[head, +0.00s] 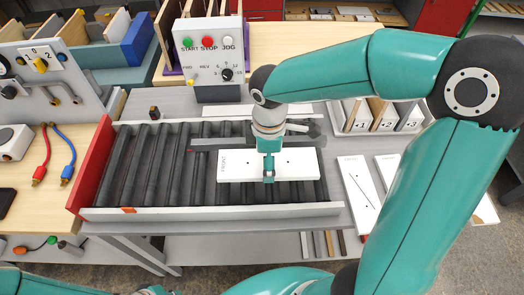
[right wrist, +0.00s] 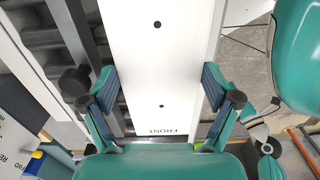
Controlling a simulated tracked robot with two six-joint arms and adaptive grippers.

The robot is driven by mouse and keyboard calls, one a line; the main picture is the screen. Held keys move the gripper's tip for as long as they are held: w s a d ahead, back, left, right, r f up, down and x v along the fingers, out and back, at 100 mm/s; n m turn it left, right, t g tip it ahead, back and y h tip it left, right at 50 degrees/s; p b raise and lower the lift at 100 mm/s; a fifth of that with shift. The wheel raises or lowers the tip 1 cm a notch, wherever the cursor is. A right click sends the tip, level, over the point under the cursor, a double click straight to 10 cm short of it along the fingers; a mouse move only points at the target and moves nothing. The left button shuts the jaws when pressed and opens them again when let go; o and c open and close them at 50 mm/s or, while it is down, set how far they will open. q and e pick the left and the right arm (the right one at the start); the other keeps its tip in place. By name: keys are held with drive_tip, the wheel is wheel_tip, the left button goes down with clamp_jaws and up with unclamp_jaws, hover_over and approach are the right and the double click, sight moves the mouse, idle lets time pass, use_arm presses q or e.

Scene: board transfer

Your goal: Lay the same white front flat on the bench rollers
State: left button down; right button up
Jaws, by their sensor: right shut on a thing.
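The white front (head: 235,169), a long flat board with small holes and printed lettering, is over the right half of the bench rollers (head: 150,165). It looks level, its long side running left to right across the rollers. I cannot tell whether it touches them or is held just above. My right gripper (head: 268,170) comes down on its middle from above. In the right wrist view the front (right wrist: 160,65) lies between the two fingers of my right gripper (right wrist: 160,90), with FRONT printed near the palm. My left gripper is not in view.
The roller bed has a red end plate (head: 92,165) at left and pale side rails (head: 210,212). A control box (head: 210,60) with buttons stands behind it. White boards (head: 358,190) lie at right, below a slotted rack (head: 378,115). The left rollers are clear.

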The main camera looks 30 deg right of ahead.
wheel_tip(320, 180, down, 4)
drive_tip(key=b, duration=0.3)
drive_tip(key=shift+w+a+f, duration=0.1)
drive_tip(key=shift+f, duration=0.1)
drive_tip(key=shift+f+b, duration=0.7)
drive_tip(key=shift+f, duration=0.3)
drive_tip(key=o, duration=1.1)
wheel_tip(320, 180, up, 10)
drive_tip(key=shift+r, duration=1)
